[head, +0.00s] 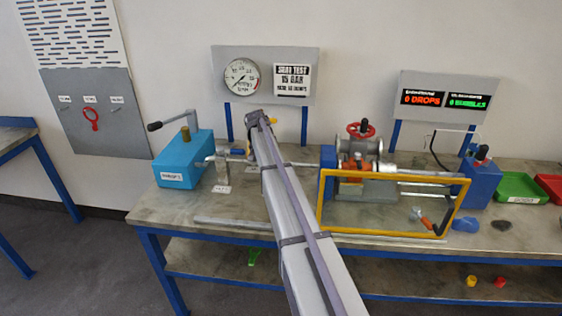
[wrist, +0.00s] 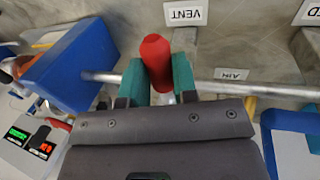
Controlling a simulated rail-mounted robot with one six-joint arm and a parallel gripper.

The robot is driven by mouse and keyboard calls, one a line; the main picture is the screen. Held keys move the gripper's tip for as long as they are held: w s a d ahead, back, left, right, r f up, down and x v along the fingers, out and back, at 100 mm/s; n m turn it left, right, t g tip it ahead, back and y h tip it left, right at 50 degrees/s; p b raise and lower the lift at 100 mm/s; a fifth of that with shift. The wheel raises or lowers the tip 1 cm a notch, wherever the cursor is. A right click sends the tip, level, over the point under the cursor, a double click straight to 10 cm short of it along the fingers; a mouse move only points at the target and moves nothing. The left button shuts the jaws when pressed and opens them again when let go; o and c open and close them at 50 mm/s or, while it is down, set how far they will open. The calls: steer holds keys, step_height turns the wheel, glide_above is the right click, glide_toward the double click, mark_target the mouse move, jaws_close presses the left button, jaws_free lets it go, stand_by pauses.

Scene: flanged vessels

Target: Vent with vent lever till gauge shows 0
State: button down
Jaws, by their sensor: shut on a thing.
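The vent lever has a red grip (wrist: 156,52) that stands between the teal fingers of my gripper (wrist: 159,78) in the wrist view. The fingers are shut on it. A white VENT label (wrist: 186,13) lies on the bench just beyond the lever. In the head view my arm hides the lever and the fingers. The round white gauge (head: 242,77) hangs on a grey panel (head: 215,62) at the back. Its needle seems to point to the lower left, but the figures are too small to read.
A blue pump (head: 183,160) with a lever stands left on the bench (head: 160,205). To the right are a yellow-framed guard (head: 385,234), a flanged valve with red handwheel (head: 361,130), a blue box (head: 481,184) and a green tray (head: 520,187). A metal pipe (wrist: 235,87) runs beside my fingers.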

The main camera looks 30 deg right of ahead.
stand_by(0.3)
steer(key=c, duration=0.9)
jaws_free()
steer(key=p+v, duration=1)
steer(key=v, duration=0.1)
steer(key=shift+f, duration=0.1)
steer(key=s+a+f+n+b, duration=0.2)
steer(key=s+a, duration=0.5)
steer(key=s, duration=0.5)
steer(key=s+a+f+n+t+y+b, duration=0.1)
steer(key=s+a+f+b, duration=0.3)
steer(key=s+a, duration=0.4)
steer(key=s+a+f+n+y+b, duration=0.1)
steer(key=s+a+f+n+b, duration=0.2)
steer(key=s+a, duration=0.5)
steer(key=s+f+n, duration=0.1)
steer(key=s, duration=0.8)
steer(key=shift+s+f+t, duration=0.15)
steer(key=shift+s+t, duration=0.1)
steer(key=shift+t, duration=0.15)
